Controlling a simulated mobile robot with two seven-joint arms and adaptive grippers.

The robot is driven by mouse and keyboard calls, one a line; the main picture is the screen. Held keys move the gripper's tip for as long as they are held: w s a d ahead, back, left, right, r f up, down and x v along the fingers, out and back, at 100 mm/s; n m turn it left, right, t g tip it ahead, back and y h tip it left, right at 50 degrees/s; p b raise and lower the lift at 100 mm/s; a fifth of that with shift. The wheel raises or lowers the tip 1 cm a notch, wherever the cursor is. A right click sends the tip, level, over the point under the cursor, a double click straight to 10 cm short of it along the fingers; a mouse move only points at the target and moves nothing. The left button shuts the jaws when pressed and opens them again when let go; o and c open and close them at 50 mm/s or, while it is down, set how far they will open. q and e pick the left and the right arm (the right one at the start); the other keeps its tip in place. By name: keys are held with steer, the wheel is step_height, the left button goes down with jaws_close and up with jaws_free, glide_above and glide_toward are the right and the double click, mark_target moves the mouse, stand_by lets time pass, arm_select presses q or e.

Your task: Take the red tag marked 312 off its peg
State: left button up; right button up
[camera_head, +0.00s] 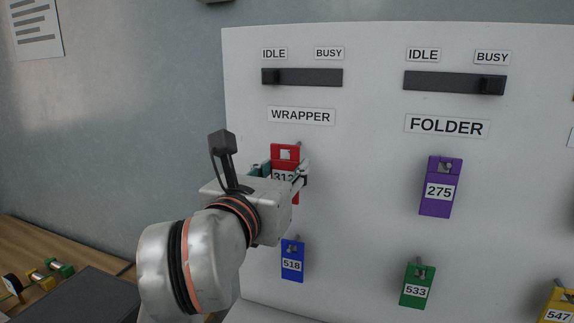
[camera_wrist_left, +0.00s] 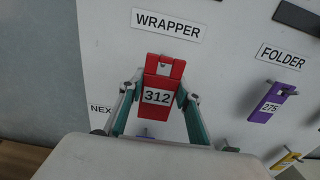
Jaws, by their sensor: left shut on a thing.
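The red tag marked 312 (camera_head: 285,153) is at the white panel under the WRAPPER label. Its upper part shows above my left gripper (camera_head: 282,176), and its lower part is mostly hidden behind the gripper. In the left wrist view the red tag (camera_wrist_left: 158,84) stands upright between the two fingers of my left gripper (camera_wrist_left: 158,100), which is shut on it. I cannot tell whether the tag still hangs on its peg. My right gripper is not in view.
A blue tag 518 (camera_head: 292,263) hangs below my left gripper. A purple tag 275 (camera_head: 436,196), a green tag 533 (camera_head: 416,287) and a yellow tag 547 (camera_head: 558,305) hang to the right. Two dark sliders (camera_head: 310,77) sit above. A wooden table (camera_head: 60,240) is at the left.

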mark_target(283, 170)
arm_select(q)
steer(key=shift+s+a, duration=0.2)
steer(key=shift+s, duration=0.35)
steer(key=shift+v, duration=1.6)
